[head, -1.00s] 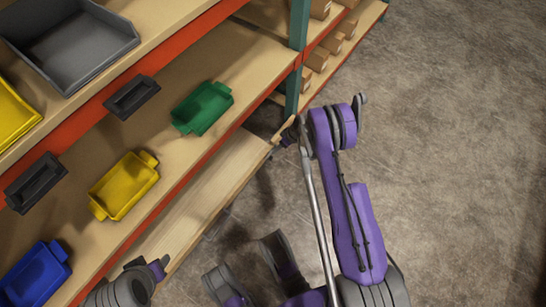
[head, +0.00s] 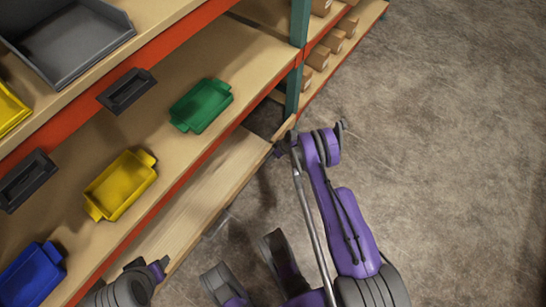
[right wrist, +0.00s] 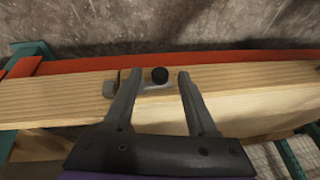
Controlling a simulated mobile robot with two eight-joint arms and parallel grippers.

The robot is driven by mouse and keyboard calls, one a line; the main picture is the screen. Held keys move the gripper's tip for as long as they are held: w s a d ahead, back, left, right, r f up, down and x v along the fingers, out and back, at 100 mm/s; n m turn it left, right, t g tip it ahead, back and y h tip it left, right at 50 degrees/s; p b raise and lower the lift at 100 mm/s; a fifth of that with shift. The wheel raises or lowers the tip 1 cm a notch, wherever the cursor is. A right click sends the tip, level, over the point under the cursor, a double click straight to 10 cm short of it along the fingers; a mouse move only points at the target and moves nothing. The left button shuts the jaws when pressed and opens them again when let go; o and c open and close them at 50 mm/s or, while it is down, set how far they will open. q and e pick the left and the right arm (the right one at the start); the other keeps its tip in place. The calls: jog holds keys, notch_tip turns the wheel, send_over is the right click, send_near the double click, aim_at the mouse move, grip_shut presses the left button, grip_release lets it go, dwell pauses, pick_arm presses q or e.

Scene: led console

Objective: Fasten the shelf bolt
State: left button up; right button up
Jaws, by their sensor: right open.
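The black round bolt head (right wrist: 160,75) shows in the right wrist view on the edge of a light wooden board (right wrist: 62,97). A small grey metal piece (right wrist: 148,87) lies beside and behind it, partly hidden by a finger. My right gripper (right wrist: 159,80) is open, its fingers on either side of the bolt head; contact cannot be told. In the head view my right gripper (head: 281,147) is small and dark at the far end of the lower wooden shelf board (head: 210,190).
Green (head: 201,106), yellow (head: 121,185) and blue (head: 32,275) bins stand on the shelf above. A grey tray (head: 70,45) is higher up. A teal post (head: 298,60) rises behind; open concrete floor (head: 450,150) lies right.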

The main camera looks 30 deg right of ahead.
grip_shut()
dwell(0.3)
dwell(1.2)
